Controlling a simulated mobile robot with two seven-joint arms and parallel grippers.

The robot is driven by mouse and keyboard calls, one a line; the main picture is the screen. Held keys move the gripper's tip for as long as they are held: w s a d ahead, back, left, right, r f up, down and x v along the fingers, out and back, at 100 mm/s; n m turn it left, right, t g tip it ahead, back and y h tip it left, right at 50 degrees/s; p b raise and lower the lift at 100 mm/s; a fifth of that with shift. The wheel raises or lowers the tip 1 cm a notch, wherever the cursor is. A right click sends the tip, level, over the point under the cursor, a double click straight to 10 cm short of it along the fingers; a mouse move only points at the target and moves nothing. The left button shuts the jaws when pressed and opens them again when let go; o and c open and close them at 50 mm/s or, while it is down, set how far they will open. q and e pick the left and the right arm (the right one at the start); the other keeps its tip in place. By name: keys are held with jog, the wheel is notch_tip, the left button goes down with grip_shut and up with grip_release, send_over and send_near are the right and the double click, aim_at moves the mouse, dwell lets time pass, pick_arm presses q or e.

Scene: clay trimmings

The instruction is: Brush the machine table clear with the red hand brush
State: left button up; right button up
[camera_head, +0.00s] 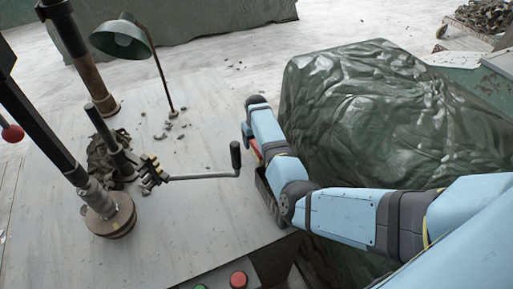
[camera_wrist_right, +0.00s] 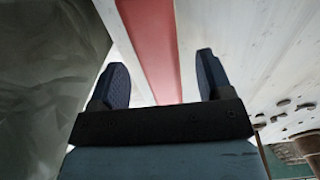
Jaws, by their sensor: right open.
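The machine table (camera_head: 190,225) is a pale, flat top with small grey clay crumbs (camera_head: 172,126) scattered around the foot of the lamp. The crumbs also show at the right in the right wrist view (camera_wrist_right: 282,115). My right gripper (camera_head: 249,140) is at the table's right edge, largely hidden by its own wrist. In the right wrist view its two dark fingers (camera_wrist_right: 160,78) stand wide apart. A red bar, apparently the hand brush (camera_wrist_right: 152,45), lies between them with gaps on both sides. Only a sliver of red (camera_head: 256,150) shows in the head view. My left gripper is out of view.
A green desk lamp (camera_head: 122,40), a crank handle (camera_head: 205,176), a machine column on a round base (camera_head: 108,217) and a dark crumpled cloth (camera_head: 103,160) occupy the table's left and middle. A bulky green tarp-covered heap (camera_head: 390,110) stands close right of my right arm.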

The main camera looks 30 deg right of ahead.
notch_tip(320, 180, down, 4)
jog(key=shift+r, duration=0.2)
jog(key=shift+a+f, duration=0.1)
jog(key=shift+f, duration=0.1)
jog(key=c, duration=1)
jog(key=shift+c, duration=0.2)
jog(key=shift+r, duration=0.15)
